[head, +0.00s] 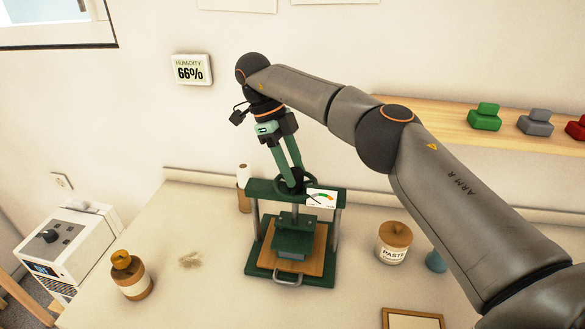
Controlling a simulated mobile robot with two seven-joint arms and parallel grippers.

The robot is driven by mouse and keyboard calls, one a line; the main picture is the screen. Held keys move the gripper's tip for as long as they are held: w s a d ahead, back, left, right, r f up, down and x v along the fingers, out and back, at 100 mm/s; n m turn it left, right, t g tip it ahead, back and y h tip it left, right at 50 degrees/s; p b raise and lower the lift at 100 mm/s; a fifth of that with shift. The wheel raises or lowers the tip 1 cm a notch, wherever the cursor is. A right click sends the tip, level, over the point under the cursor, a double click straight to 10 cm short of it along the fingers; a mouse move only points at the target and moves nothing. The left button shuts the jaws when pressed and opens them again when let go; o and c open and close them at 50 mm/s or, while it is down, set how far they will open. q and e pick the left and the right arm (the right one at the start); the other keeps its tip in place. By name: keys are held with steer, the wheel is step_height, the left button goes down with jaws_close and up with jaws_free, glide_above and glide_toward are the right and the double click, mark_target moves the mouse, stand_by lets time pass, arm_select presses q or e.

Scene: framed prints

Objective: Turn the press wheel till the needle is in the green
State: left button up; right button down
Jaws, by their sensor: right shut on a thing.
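The green press (292,277) stands on the table with a wooden board (318,250) and a green platen (297,238) between its posts. Its dark green wheel (310,182) is at the top. A small white gauge (321,198) with a coloured arc is on the top beam at the right; its needle is too small to read surely. My right gripper (291,183) comes down from above and is shut on the wheel, its fingers hiding part of it. My left gripper does not show.
A brown bottle (131,275) stands at the left and a paste jar (394,242) at the right, near a blue vase (436,262). A frame (413,318) lies at the front right. A paper roll (243,188) stands behind the press. The table left of the press is mostly clear.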

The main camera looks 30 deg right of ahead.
steer(key=m+y, duration=0.1)
steer(key=m, duration=0.2)
steer(key=shift+d+m+y, duration=0.1)
steer(key=shift+m+y, duration=0.2)
steer(key=shift+m, duration=0.1)
steer(key=m+y, duration=0.1)
steer(key=m, duration=0.2)
steer(key=shift+w+d+m+g, duration=0.1)
steer(key=shift+m+g, duration=0.2)
steer(key=shift+d+m+y, duration=0.1)
steer(key=shift+m+y, duration=0.5)
steer(key=shift+m, duration=0.4)
steer(key=m+y, duration=0.1)
steer(key=m, duration=0.2)
steer(key=shift+d+b, duration=0.1)
steer(key=shift+b, duration=0.25)
steer(key=m+t+y, duration=0.1)
steer(key=m, duration=0.2)
steer(key=shift+m, duration=0.4)
steer(key=shift+s+d+m+t+y+p, duration=0.1)
steer(key=shift+m+t+y, duration=0.15)
steer(key=shift+m, duration=0.4)
steer(key=shift+s+a+m+t+y+p, duration=0.1)
steer(key=shift+m+t+y, duration=0.1)
steer(key=shift+m, duration=0.4)
steer(key=shift+s+d+m+t+y+p, duration=0.15)
steer(key=shift+m+t, duration=0.1)
steer(key=shift+m, duration=0.4)
steer(key=shift+w, duration=0.1)
